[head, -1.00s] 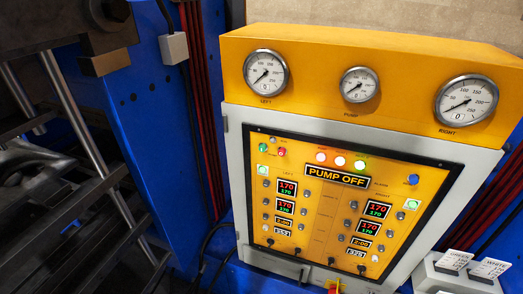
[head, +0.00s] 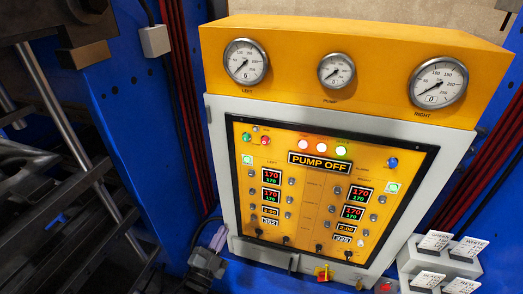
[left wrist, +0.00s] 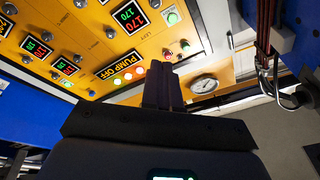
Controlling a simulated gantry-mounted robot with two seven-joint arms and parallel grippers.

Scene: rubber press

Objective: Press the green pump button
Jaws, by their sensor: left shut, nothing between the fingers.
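The green pump button (head: 246,139) is a small round button at the panel's upper left, beside a red button (head: 265,140). The display (head: 319,163) reads PUMP OFF. My left gripper (head: 219,233) is low at the panel's lower left edge, well below the button and apart from it. In the left wrist view its dark fingers (left wrist: 160,66) are shut together and empty, pointing up toward the panel. There the green button (left wrist: 184,43) shows just beyond and right of the fingertips, with the red one (left wrist: 168,56) nearer them. My right gripper is not in view.
A yellow gauge housing (head: 290,40) overhangs the panel's top. Knobs and lit displays fill the panel below the buttons. Blue press frame (head: 125,105) and dark bars lie left.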

